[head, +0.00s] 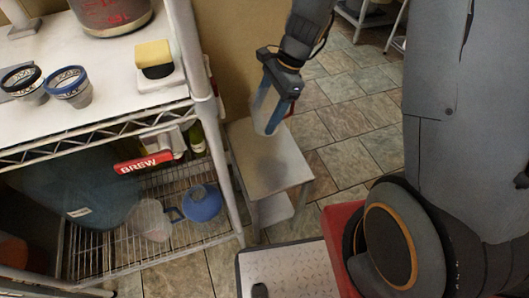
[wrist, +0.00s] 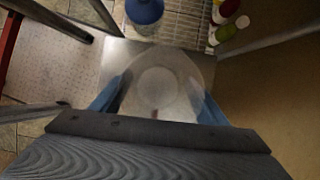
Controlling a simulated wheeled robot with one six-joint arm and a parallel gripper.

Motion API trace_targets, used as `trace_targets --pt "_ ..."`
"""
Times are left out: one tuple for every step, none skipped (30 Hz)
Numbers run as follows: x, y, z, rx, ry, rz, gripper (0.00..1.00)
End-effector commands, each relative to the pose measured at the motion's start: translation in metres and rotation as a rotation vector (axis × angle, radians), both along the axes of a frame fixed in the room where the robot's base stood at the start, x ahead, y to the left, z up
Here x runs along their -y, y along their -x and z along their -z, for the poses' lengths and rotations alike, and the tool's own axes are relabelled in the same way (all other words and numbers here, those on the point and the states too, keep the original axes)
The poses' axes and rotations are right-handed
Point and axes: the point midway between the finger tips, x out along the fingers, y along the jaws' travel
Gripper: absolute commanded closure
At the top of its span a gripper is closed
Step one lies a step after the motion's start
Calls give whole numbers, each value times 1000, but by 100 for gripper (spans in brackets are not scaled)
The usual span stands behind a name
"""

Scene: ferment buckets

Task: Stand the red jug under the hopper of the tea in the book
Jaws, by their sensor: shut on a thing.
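My gripper (head: 272,112) is shut on a clear, see-through container (wrist: 160,62) above a small metal stand. In the wrist view its blue fingers (wrist: 157,98) lie on either side of the container's round body. A small reddish mark shows near the container's lower edge there; I cannot tell whether it belongs to it. No plainly red jug shows. A blue jug (head: 201,204) sits on the lower wire shelf, beside a clear vessel (head: 148,219). I cannot make out a book or a tea label.
The metal stand (head: 268,158) has a bare top. Bottles (head: 196,138) stand on the lower shelf. Tiled floor lies open behind the stand.

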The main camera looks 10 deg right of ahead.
Motion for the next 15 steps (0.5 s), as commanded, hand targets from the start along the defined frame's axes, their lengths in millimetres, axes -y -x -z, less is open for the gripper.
trace_targets --pt "-1 0 4 0 0 15 55" --pt "-1 0 5 -1 0 22 55" --pt "-1 0 9 -2 -1 30 55" --pt "-2 0 13 -2 -1 33 55" --pt "-2 0 17 -1 0 35 55" --pt "-2 0 24 -4 1 35 55" --pt "-2 0 31 -5 0 36 55" --pt "-2 0 36 -4 0 35 55" --pt "-1 0 43 -4 1 35 55" --pt "-1 0 48 -4 0 35 55" --pt "-1 0 53 -4 0 35 55" --pt "-1 0 57 -3 1 33 55" --pt "-1 0 61 -2 0 34 55" --pt "-1 0 63 -2 1 35 55" --pt "-1 -1 65 -1 0 34 55"
